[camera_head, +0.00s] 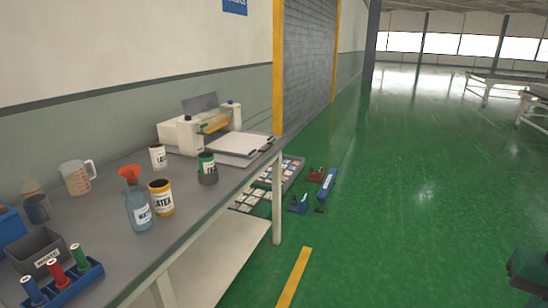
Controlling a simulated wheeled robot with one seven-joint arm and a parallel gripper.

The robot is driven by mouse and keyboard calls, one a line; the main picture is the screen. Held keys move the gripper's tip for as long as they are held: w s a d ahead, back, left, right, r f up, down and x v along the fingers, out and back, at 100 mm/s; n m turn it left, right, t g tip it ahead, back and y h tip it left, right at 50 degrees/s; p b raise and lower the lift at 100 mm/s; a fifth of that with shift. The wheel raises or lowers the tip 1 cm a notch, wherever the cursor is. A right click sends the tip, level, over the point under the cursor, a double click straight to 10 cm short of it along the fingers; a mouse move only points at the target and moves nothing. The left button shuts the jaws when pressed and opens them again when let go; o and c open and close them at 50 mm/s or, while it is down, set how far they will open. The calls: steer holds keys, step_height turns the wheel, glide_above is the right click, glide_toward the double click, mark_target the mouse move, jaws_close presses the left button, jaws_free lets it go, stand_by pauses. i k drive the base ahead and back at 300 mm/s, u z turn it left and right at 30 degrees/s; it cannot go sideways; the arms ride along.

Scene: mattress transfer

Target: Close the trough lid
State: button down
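A white bench-top machine (183,137) stands toward the far end of the grey workbench (195,215). Between its white end blocks is a yellow-orange trough-like part (215,124). A grey flat panel (200,103), which looks like the trough lid, stands tilted up behind it, so the trough looks open. A flat white bed (238,148) extends from the machine's front right. My gripper is not in view, and nothing is seen touching the panel.
On the bench are latex cans (161,198), a blue bottle (139,212), a measuring jug (77,178) and a tube rack (62,285). Trays and tools lie on the floor past the bench (325,184). A dark green object (530,272) is cut off at lower right. The green floor is open.

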mark_target(200, 104)
steer(key=z, duration=0.3)
steer(key=i, duration=2.3)
steer(key=u, duration=0.8)
steer(key=i, duration=0.9)
steer(key=u, duration=1)
steer(key=i, duration=0.45)
steer(key=u, duration=0.2)
